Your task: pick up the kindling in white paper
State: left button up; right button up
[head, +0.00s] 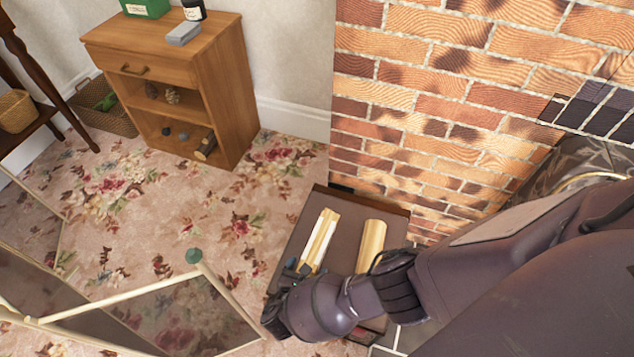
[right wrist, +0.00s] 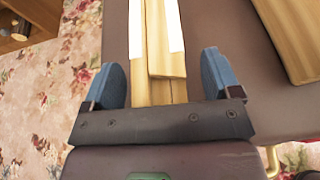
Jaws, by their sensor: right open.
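The kindling in white paper (head: 320,238), pale sticks with white strips along them, lies on a dark brown flat surface (head: 345,243) beside the brick wall. My right gripper (head: 297,268) is at its near end. In the right wrist view the blue fingers of the right gripper (right wrist: 163,78) are open, one on each side of the kindling (right wrist: 158,65), with gaps between. The near end of the kindling is hidden by the gripper body. My left gripper is not in view.
A second piece of wood (head: 371,246) lies to the right on the same surface. A folding mesh screen (head: 150,310) stands on the floral carpet at lower left. A wooden cabinet (head: 228,95) stands at the back. Carpet between cabinet and screen is clear.

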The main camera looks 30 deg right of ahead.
jog(key=shift+w+d, duration=0.2)
jog(key=shift+w, duration=0.05)
jog(key=c, duration=1.1)
jog(key=shift+r, duration=0.25)
pick_arm(q)
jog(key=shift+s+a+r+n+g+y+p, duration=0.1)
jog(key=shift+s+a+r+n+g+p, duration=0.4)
jog(key=shift+p, duration=1.35)
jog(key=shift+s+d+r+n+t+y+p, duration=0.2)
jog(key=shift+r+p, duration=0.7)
jog(key=shift+p, duration=0.9)
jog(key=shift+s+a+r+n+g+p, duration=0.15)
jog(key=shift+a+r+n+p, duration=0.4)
jog(key=shift+p, duration=1.3)
pick_arm(e)
notch_tip(320, 180, up, 20)
jog(key=shift+f, duration=0.25)
